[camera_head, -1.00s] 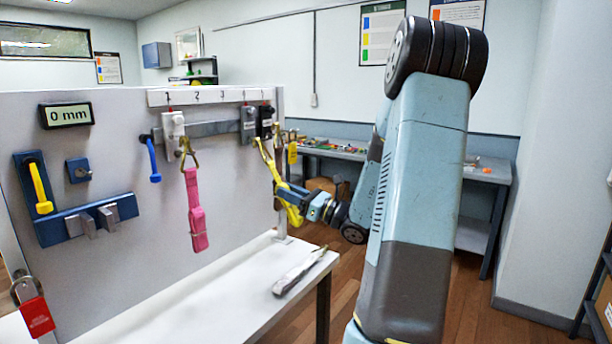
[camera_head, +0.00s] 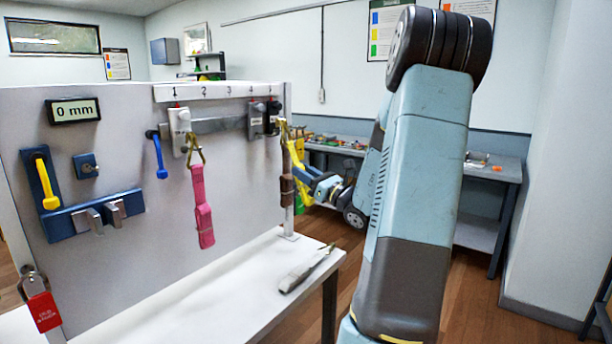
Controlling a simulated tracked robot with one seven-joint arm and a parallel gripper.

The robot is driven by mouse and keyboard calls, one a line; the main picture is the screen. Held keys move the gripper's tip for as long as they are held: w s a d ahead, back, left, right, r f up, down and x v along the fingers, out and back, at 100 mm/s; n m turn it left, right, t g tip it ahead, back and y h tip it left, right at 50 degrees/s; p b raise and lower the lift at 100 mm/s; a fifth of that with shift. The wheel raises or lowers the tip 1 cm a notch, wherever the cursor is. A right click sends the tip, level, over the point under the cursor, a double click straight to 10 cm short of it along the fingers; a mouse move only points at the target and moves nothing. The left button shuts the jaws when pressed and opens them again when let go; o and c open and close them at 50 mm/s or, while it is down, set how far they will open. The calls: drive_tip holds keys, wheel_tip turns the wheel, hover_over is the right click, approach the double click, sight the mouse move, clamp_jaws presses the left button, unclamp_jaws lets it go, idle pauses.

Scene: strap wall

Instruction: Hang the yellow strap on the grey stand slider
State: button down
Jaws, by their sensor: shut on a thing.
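My gripper (camera_head: 312,182) is shut on the yellow strap (camera_head: 303,172) beyond the wall's right edge. The strap is partly hidden behind a brown strap and the gripper; its top hook is not clear. The grey slider (camera_head: 254,118) sits on the rail near its right end, with nothing clearly hanging from it. A black slider (camera_head: 270,117) is close beside it on the right. The yellow strap is to the right of both and below their height.
A pink strap (camera_head: 202,205) hangs from the white slider (camera_head: 180,130). The brown strap (camera_head: 287,180) hangs at the wall's right edge, close to my gripper. A grey object (camera_head: 302,272) lies on the white table (camera_head: 215,300). The display (camera_head: 73,111) reads 0 mm.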

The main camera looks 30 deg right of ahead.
drive_tip(key=w+a+f, duration=0.1)
drive_tip(key=w+a, duration=0.1)
drive_tip(key=w, duration=0.4)
drive_tip(key=shift+w+a+f, duration=0.25)
drive_tip(key=shift+w+f, duration=0.1)
drive_tip(key=shift+w, duration=0.05)
idle(0.7)
drive_tip(key=shift+f, duration=0.1)
idle(0.5)
drive_tip(key=c, duration=0.8)
unclamp_jaws()
drive_tip(key=shift+o, duration=0.2)
drive_tip(key=shift+s, duration=0.1)
